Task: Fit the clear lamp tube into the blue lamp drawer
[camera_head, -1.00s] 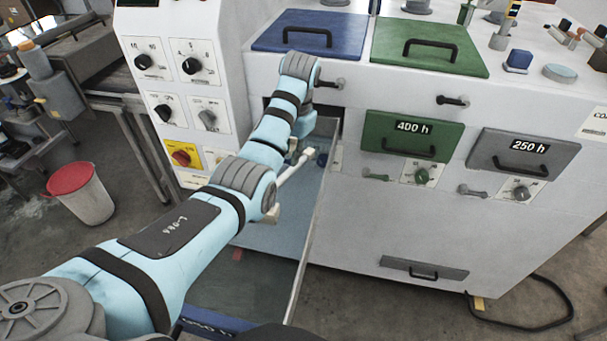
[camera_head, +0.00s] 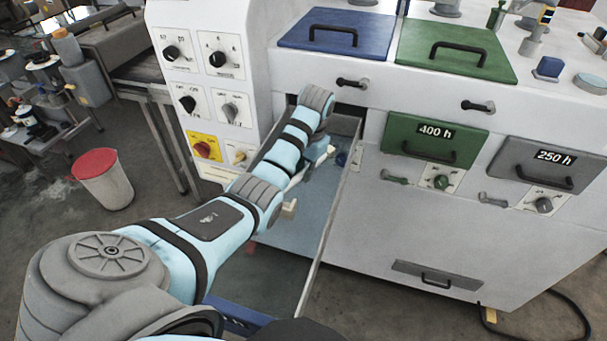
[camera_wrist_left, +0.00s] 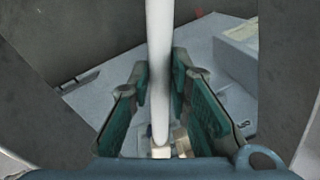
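The blue lamp drawer (camera_head: 318,243) is pulled far out of the machine, with its blue front (camera_head: 238,317) at the bottom of the head view. My left arm reaches over it, and the left gripper (camera_head: 322,152) is near the drawer's back end, partly hidden by the wrist. In the left wrist view a long whitish lamp tube (camera_wrist_left: 160,30) runs between the green-padded fingers of this gripper (camera_wrist_left: 160,85). The pads sit close against both its sides and look shut on it. The tube's far end is out of that view. My right gripper is not in view.
The white machine carries a green 400 h drawer (camera_head: 432,139), a grey 250 h drawer (camera_head: 545,163), and blue (camera_head: 335,32) and green (camera_head: 455,47) lids on top. A knob panel (camera_head: 205,80) stands left of the opening. A red-topped bin (camera_head: 105,182) is on the floor.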

